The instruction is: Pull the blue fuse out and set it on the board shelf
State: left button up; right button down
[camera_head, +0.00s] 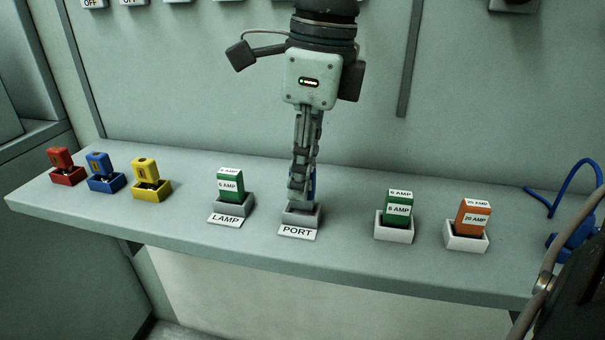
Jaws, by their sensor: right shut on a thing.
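My right gripper (303,192) comes down from above, over the grey holder (305,217) labelled PORT. Its fingers are shut on the blue fuse (314,183), of which only a thin blue strip shows beside the fingers. The fuse's lower end is hidden by the fingertips, so I cannot tell whether it is still seated in the holder or just above it. The board shelf (346,232) is the long grey ledge under the holders. My left gripper is not in view.
Left of PORT stands a green fuse (231,187) in the LAMP holder. Red (60,160), blue (99,167) and yellow (146,172) pieces sit in matching bases. On the right, white holders carry a green fuse (398,209) and an orange fuse (473,218). Bare shelf lies between holders.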

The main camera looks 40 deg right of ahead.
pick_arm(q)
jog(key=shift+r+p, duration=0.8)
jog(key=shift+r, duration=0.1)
pick_arm(e)
jog(key=shift+r, duration=1.4)
